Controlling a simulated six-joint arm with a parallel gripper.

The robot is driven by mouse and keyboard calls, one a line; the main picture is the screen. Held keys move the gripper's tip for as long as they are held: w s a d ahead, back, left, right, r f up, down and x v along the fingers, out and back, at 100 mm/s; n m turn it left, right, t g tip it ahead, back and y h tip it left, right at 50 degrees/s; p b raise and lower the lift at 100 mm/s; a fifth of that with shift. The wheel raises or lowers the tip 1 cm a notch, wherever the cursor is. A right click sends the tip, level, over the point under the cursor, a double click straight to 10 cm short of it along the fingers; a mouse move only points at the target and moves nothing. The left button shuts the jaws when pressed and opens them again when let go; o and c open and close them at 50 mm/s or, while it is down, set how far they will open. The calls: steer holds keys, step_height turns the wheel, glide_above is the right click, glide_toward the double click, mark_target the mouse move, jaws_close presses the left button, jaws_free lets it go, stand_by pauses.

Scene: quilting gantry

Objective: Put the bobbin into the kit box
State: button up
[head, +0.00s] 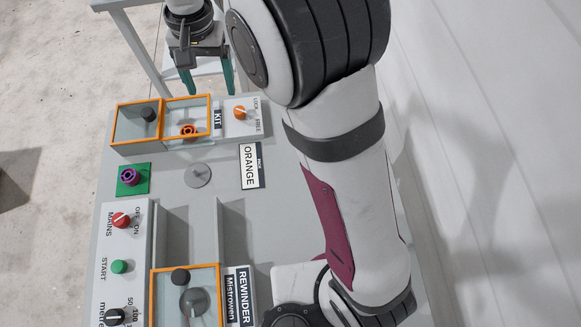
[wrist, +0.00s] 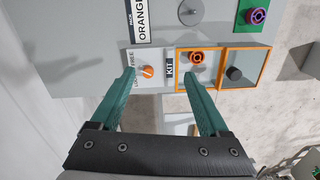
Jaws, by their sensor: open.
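The kit box (head: 113,124) has an orange frame and a KIT label. It also shows in the wrist view (wrist: 268,66). An orange bobbin (head: 189,131) sits in its half nearer the label, also in the wrist view (wrist: 197,58). A black knob (head: 149,114) is at the other half, which looks covered by a clear panel. A purple bobbin (head: 131,176) stands on a green pad (head: 125,188), apart from the box. My gripper (head: 209,86) is open and empty, beyond the box's far edge. In the wrist view its teal fingers (wrist: 159,73) are spread apart.
An orange knob (head: 240,112) on a LOCK/FREE plate is beside the kit box. A grey disc with a pin (head: 198,175) and an ORANGE card (head: 250,166) lie nearer. A control panel (head: 104,247) and an orange-framed rewinder box (head: 154,300) are at the front.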

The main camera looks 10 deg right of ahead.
steer(key=s+d+r+m, duration=0.2)
steer(key=s+d+r, duration=0.2)
steer(key=s+d, duration=0.85)
steer(key=s+d+f+m+y, duration=0.1)
steer(key=s+d+f+m, duration=0.1)
steer(key=s, duration=1.1)
steer(key=shift+d+f, duration=0.65)
steer(key=shift+f, duration=0.1)
steer(key=shift+w, duration=0.1)
